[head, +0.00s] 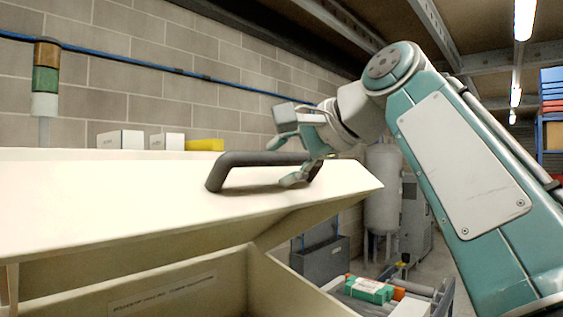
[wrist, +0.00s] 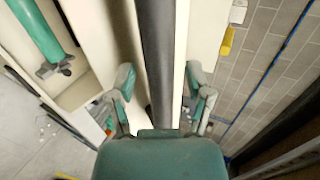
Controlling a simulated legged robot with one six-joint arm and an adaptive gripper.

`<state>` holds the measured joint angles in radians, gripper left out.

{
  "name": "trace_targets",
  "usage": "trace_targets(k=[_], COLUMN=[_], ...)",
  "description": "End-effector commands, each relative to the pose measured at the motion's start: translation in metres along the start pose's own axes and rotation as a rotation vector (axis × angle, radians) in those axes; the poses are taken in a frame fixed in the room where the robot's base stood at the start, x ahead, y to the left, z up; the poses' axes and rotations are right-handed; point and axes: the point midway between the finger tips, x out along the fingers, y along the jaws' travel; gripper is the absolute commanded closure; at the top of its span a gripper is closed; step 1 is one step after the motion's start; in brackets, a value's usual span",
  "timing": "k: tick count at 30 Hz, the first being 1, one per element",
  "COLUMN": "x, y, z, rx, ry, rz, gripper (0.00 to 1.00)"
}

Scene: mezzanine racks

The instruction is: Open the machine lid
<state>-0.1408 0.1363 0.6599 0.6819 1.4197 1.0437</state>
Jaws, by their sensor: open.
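The machine lid (head: 130,190) is a cream panel in the head view. It is raised at its front edge, with a gap above the cream machine body (head: 180,290). A dark grey bar handle (head: 230,172) stands on the lid's top. My gripper (head: 292,160) is at the handle's right part, with one finger on each side of the bar. In the wrist view the handle (wrist: 160,60) runs between the two spread fingers of my gripper (wrist: 162,95). The fingers look apart from the bar. The inside of the machine is only partly visible.
White boxes (head: 120,139) and a yellow item (head: 205,145) are behind the lid. A signal light (head: 45,80) stands at the left. A grey tank (head: 382,190) is behind my arm. A cart with a green box (head: 368,290) is at the lower right.

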Motion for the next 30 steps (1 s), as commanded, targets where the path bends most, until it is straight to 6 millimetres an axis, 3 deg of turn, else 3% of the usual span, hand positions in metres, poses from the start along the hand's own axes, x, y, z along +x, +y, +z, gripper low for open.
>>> trace_targets(k=[12, 23, 27, 30], x=[-0.062, -0.07, -0.07, -0.069], y=[0.0, 0.0, 0.003, 0.012], z=[-0.001, 0.0, -0.003, -0.01], rx=[-0.001, -0.001, 0.04, 0.165], ry=[0.004, 0.0, -0.006, -0.031], rz=[-0.002, 0.0, -0.002, -0.011], gripper=[0.35, 0.35, 0.97, 1.0])
